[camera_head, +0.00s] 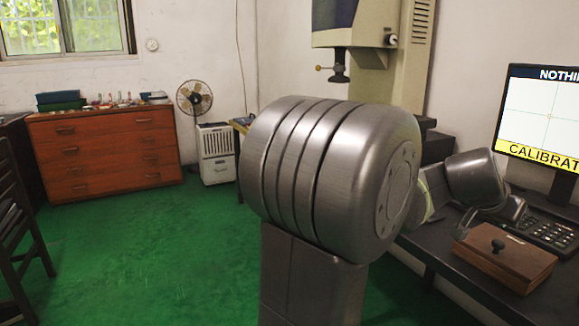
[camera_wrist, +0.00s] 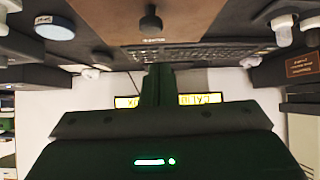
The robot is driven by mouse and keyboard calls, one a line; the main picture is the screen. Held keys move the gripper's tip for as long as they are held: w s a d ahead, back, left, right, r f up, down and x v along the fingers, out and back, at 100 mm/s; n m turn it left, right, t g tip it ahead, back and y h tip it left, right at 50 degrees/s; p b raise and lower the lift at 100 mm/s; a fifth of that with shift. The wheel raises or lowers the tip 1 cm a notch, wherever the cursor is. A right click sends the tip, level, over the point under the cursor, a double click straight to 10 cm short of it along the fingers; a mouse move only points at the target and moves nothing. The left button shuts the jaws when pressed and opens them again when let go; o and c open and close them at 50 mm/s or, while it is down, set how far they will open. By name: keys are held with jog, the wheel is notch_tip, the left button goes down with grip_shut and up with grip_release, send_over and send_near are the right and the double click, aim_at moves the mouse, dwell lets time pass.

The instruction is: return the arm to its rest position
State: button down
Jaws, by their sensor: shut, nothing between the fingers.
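My gripper (camera_wrist: 157,72) shows in the wrist view as a dark body with a green light and narrow fingers that are shut and empty. Its fingers overlap the lower edge of the monitor's yellow strip in that picture. In the head view my arm (camera_head: 330,180) fills the middle, with a large grey joint in front and a smaller grey link (camera_head: 474,178) over the dark bench at the right. The fingers cannot be made out in the head view.
A brown box (camera_head: 507,258) with a black knob lies on the bench (camera_head: 440,262), near a keyboard (camera_head: 545,232) and a monitor (camera_head: 545,110). A machine (camera_head: 405,70) stands behind. A round blue-topped item (camera_wrist: 54,27) shows in the wrist view.

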jog(key=shift+s+f+b, duration=0.1)
jog(key=shift+f+b, duration=0.5)
jog(key=shift+f, duration=0.6)
jog(key=shift+a, duration=0.1)
